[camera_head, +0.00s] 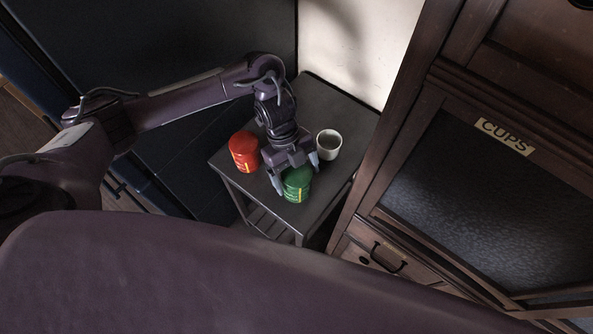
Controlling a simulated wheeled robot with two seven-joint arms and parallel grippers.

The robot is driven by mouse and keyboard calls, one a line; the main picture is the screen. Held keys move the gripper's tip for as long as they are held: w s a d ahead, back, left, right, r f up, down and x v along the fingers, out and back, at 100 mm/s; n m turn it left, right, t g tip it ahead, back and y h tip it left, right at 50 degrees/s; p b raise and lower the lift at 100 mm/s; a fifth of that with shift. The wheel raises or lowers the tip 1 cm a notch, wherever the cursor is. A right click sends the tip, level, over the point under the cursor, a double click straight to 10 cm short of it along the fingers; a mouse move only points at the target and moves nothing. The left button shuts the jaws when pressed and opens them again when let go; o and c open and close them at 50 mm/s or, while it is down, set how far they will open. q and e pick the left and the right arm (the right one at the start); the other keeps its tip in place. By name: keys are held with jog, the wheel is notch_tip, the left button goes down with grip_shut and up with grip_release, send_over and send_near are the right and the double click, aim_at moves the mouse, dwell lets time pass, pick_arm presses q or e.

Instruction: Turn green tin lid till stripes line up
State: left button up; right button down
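The green tin (297,188) stands upright on a small dark side table (334,198), near its front edge. A yellow mark shows on its front side. Its lid is partly hidden under my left gripper, and I cannot make out whether the lid and body stripes line up. My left gripper (297,177) points down over the tin. Its fingers are spread, one on the left and one on the right of the lid. They look slightly apart from it, though contact is hard to judge. My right gripper is out of view.
A red tin (243,150) with a yellow stripe stands left of the gripper. A white cup (328,145) with dark contents stands close on the right. A wooden cabinet (400,135) labelled CUPS rises right of the table. A pale wall (345,45) is behind.

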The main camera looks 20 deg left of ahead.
pick_arm(q)
jog(key=shift+o, duration=0.6)
jog(key=shift+r, duration=0.1)
jog(key=p+v, duration=0.6)
jog(key=v, duration=0.1)
jog(key=shift+a+r+p, duration=0.15)
jog(key=shift+r+p, duration=0.2)
jog(key=shift+p, duration=0.05)
jog(key=shift+f, duration=0.1)
